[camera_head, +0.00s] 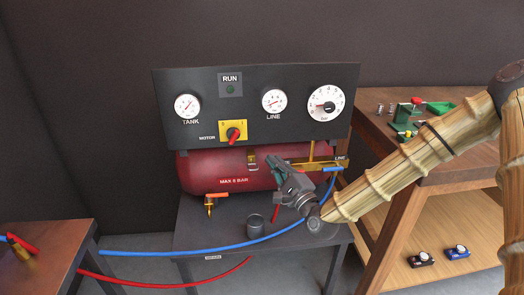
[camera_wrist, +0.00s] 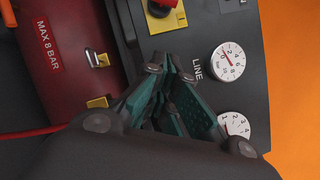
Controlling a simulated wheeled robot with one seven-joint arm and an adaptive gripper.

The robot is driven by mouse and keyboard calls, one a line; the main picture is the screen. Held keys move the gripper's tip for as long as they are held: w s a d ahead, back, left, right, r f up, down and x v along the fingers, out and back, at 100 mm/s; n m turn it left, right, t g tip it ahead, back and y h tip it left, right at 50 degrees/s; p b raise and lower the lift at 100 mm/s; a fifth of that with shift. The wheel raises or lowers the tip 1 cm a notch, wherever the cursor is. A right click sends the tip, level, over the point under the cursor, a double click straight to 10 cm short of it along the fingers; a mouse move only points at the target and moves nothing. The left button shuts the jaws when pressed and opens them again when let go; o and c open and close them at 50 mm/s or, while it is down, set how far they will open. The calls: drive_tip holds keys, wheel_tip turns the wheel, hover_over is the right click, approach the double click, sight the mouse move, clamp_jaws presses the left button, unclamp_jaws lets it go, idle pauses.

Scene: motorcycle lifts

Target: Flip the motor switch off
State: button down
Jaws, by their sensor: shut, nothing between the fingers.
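The motor switch (camera_head: 233,134) is a red knob on a yellow plate, low on the dark gauge panel (camera_head: 300,75), beside the label MOTOR. Its red handle lies tilted, and the plate marks are too small to read surely. The switch is partly cut off at the top of the wrist view (camera_wrist: 168,4). My gripper (camera_head: 272,160) is shut and empty, in front of the red tank, below and right of the switch and apart from it. In the wrist view its teal fingers (camera_wrist: 166,66) point toward the panel's lower part. The small RUN lamp (camera_head: 230,89) looks dark green.
The red tank (camera_head: 215,170) sits below the panel on a dark stand (camera_head: 195,235), with a brass valve (camera_head: 210,206) and a dark cup (camera_head: 255,224). Blue (camera_head: 190,252) and red (camera_head: 150,283) hoses run left. A wooden bench (camera_head: 450,180) stands right, under my arm.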

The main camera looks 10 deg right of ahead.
sight(234, 135)
drive_tip(key=p+x, duration=0.1)
drive_tip(key=x, duration=0.8)
drive_tip(key=shift+a, duration=0.1)
drive_tip(key=a, duration=0.1)
drive_tip(key=a+r, duration=0.1)
drive_tip(key=shift+s+a+r+p, duration=0.15)
drive_tip(key=shift+a+r+p, duration=0.15)
drive_tip(key=shift+r+p, duration=0.1)
drive_tip(key=shift+a+r, duration=0.1)
drive_tip(key=shift+a, duration=0.3)
drive_tip(key=shift+a+r, duration=0.1)
